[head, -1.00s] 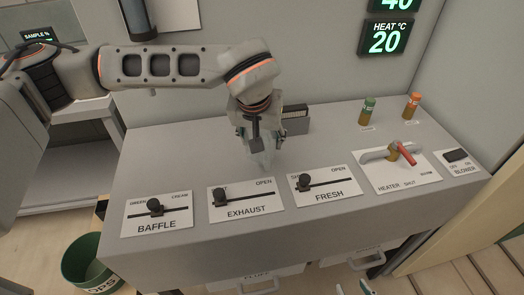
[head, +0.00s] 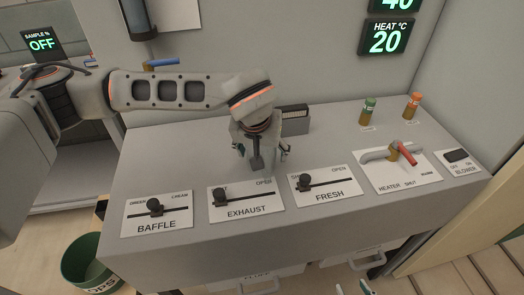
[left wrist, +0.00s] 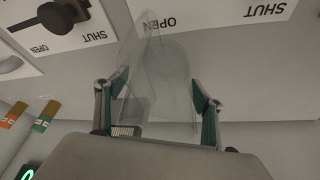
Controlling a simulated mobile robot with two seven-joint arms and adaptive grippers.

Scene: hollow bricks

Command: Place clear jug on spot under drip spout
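The clear jug shows in the left wrist view (left wrist: 160,85) as a faint see-through shape between my left gripper's fingers (left wrist: 160,100). In the head view the arm and gripper mostly hide it. My left gripper (head: 262,150) is low over the grey counter, pointing down, with its fingers spread on either side of the jug. I see no clear squeeze on it. My right gripper (head: 355,288) shows only its fingertips at the bottom edge, apart and empty. A blue lever (head: 161,64) shows behind my left arm. I cannot make out the drip spout or its spot.
The counter (head: 320,150) carries baffle (head: 157,213), exhaust (head: 246,200) and fresh (head: 322,186) slider plates. A dark block (head: 295,118) stands behind the gripper. The heater lever (head: 403,150) and two capped vials (head: 368,110) are at right. A green bin (head: 85,262) stands on the floor.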

